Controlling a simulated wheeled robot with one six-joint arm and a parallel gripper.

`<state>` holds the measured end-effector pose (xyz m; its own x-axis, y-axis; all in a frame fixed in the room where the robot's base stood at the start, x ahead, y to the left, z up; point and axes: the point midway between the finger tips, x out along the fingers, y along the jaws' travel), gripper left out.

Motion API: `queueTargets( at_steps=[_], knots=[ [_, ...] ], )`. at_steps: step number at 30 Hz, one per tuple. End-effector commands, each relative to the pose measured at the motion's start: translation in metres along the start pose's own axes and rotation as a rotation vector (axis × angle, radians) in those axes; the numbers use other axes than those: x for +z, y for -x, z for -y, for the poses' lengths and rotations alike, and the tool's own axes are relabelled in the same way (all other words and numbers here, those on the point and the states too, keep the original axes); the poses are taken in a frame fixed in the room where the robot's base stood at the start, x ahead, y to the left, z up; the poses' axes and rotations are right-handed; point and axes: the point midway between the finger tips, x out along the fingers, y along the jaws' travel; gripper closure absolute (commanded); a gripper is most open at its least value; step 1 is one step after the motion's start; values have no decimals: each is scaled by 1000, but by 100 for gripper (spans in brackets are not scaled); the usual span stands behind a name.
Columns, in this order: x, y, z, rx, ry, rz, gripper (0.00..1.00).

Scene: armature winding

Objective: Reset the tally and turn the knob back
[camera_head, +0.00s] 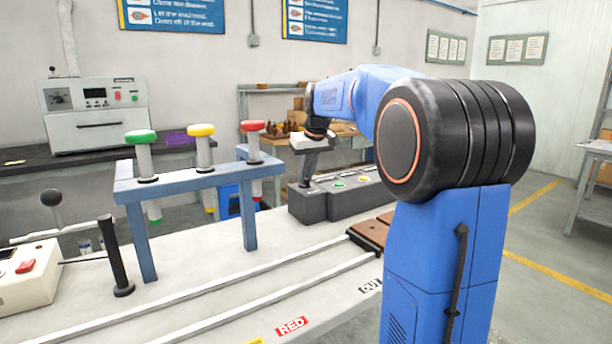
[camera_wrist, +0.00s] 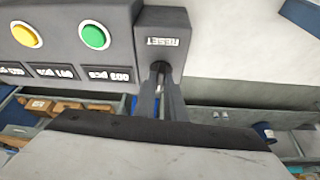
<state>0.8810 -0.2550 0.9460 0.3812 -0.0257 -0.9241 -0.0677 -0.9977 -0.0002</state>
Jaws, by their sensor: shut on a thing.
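The grey tally box (camera_head: 350,203) stands at the far end of the white bench. In the wrist view the tally box (camera_wrist: 80,10) is upside down, with a yellow button (camera_wrist: 25,34), a green button (camera_wrist: 94,35) and dark count displays; the one under green (camera_wrist: 105,74) seems to read 003 pcs. A RESET label (camera_wrist: 167,41) is on the block at its end. My gripper (camera_wrist: 161,72) is shut on a small part just beside that label, apparently the reset knob; the fingers hide most of it. In the head view my gripper (camera_head: 304,182) reaches down at the box's left end.
A blue rack (camera_head: 200,178) with green, yellow and red-handled tools stands left of the box. A black upright post (camera_head: 116,258) and a control box (camera_head: 28,272) are at the near left. Two rails (camera_head: 210,290) run along the bench towards a brown block (camera_head: 371,232).

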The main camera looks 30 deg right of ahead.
Motion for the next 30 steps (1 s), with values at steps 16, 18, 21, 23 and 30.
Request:
queueTargets(
  at_steps=[16, 18, 21, 23, 30],
  knots=[
    [-2, 0, 5, 184, -441, -2, 100],
    [-2, 0, 5, 210, -502, -2, 100],
    [-2, -1, 6, 246, -590, -1, 100],
    [-3, 0, 6, 268, -642, -2, 100],
    [-4, -1, 7, 354, -853, -1, 100]
  ],
)
